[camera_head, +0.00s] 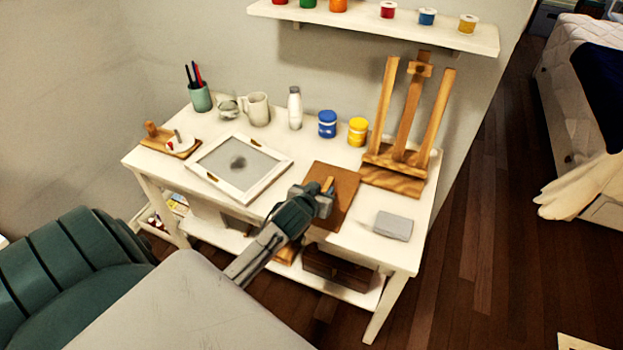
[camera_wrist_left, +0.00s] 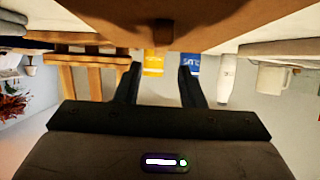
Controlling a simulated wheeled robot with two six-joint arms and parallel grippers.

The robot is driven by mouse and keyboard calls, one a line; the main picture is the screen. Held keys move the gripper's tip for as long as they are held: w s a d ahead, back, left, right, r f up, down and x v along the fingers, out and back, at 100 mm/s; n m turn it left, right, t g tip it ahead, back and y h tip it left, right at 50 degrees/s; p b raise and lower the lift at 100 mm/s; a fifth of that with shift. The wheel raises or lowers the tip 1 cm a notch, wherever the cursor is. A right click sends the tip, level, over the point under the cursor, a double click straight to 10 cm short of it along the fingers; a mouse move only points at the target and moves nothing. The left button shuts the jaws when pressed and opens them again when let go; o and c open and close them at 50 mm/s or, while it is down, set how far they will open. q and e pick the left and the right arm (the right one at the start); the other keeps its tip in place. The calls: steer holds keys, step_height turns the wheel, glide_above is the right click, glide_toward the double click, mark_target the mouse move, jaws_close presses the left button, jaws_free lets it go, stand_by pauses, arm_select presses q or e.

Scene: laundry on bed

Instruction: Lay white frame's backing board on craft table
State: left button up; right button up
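The white frame (camera_head: 268,182) lies flat on the craft table (camera_head: 383,266), left of the middle, with a grey inside and small brown tabs. The brown backing board (camera_head: 345,180) appears to lie flat on the table to the right of the frame, with a lighter tab on it. My left gripper (camera_head: 326,197) is over this board. In the left wrist view, the board (camera_wrist_left: 230,18) fills the upper middle and its tab (camera_wrist_left: 163,32) stands out. The fingers of my left gripper (camera_wrist_left: 160,84) are apart with nothing between them. My right gripper is not in view.
A wooden easel (camera_head: 405,120) stands at the back right, with a grey block (camera_head: 393,226) in front of it. Blue (camera_head: 327,124) and yellow jars (camera_head: 358,131), a white bottle (camera_head: 295,108) and a mug (camera_head: 257,109) line the back. A shelf (camera_head: 400,30) hangs above.

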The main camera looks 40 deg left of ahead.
arm_select(q)
steer(key=v, duration=0.9)
steer(key=shift+s+b, duration=0.25)
steer(key=shift+b, duration=0.1)
